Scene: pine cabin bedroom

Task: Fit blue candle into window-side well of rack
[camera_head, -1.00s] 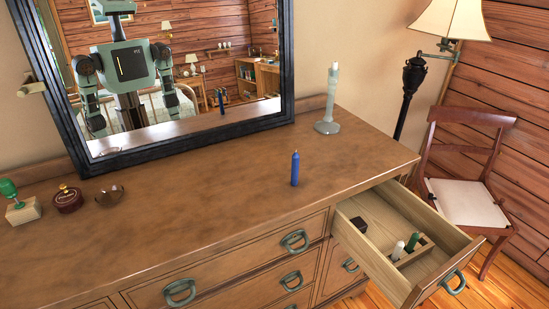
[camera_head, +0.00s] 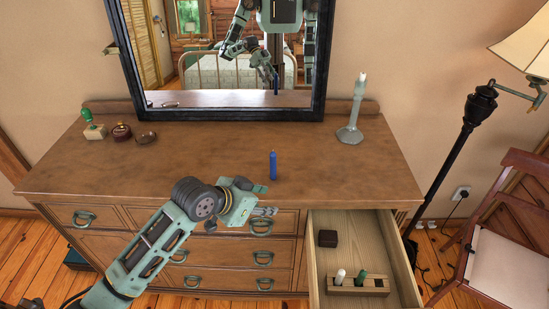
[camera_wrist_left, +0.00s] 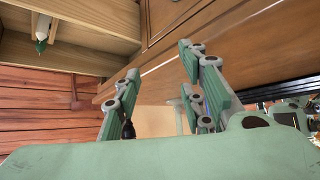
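The blue candle (camera_head: 273,165) stands upright on the dresser top, near its front edge. The wooden rack (camera_head: 345,291) lies in the open drawer, with a white candle (camera_head: 340,277) and a green candle (camera_head: 362,278) in it; the right end of the rack holds no candle. My left gripper (camera_head: 266,211) is by the dresser's front edge, just below the blue candle in the picture and apart from it. In the left wrist view its fingers (camera_wrist_left: 160,85) are spread with nothing between them. My right gripper is not in view.
A grey candlestick (camera_head: 350,132) stands at the dresser's back right. A mirror (camera_head: 140,62) stands behind. A stamp, a round box and a small dish are at the left.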

